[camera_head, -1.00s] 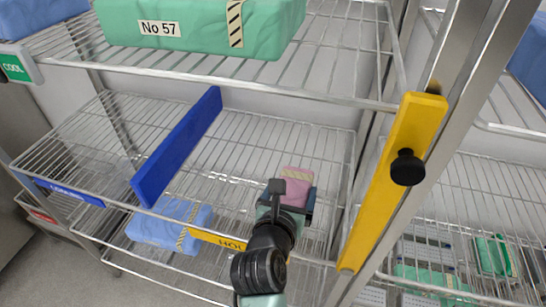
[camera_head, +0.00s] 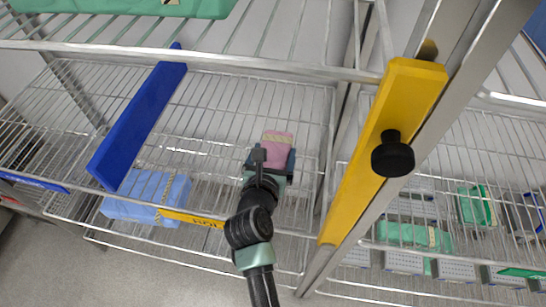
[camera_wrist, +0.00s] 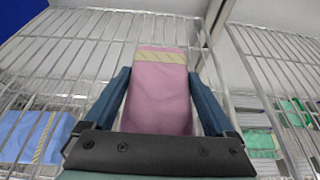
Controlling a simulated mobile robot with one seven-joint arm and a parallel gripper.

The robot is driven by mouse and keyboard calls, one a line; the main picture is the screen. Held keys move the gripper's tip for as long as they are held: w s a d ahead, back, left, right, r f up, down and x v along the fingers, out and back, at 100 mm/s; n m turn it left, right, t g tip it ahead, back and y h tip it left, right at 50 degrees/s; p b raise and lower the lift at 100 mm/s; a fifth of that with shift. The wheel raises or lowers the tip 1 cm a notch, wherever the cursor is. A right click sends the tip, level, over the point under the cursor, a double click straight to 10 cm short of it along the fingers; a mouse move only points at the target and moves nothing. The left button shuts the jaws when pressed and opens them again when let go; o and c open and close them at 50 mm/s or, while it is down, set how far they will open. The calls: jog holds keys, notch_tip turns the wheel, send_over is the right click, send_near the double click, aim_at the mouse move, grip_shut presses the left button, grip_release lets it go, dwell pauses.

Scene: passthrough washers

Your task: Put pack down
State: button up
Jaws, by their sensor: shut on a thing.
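The pack is a small pink wrapped bundle (camera_head: 274,150) with a pale striped tape band across its far end. It also fills the middle of the wrist view (camera_wrist: 160,95). My gripper (camera_head: 270,162) is shut on the pack, one blue-grey finger along each side; the fingers also show in the wrist view (camera_wrist: 160,90). The pack is over the middle wire shelf (camera_head: 205,135), right of the blue divider. I cannot tell whether its underside touches the wires. My gripper hides its near end.
A tall blue divider (camera_head: 138,115) stands on the shelf to the left. A yellow bar with a black knob (camera_head: 385,150) is at the right upright. A green pack (camera_head: 130,5) lies above, and a blue pack (camera_head: 150,195) below. Wire around my gripper is bare.

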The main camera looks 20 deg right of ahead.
jog(key=shift+f, duration=0.95)
jog(key=shift+f, duration=0.1)
jog(key=o, duration=1.3)
jog(key=shift+o, duration=0.2)
jog(key=v, duration=1.2)
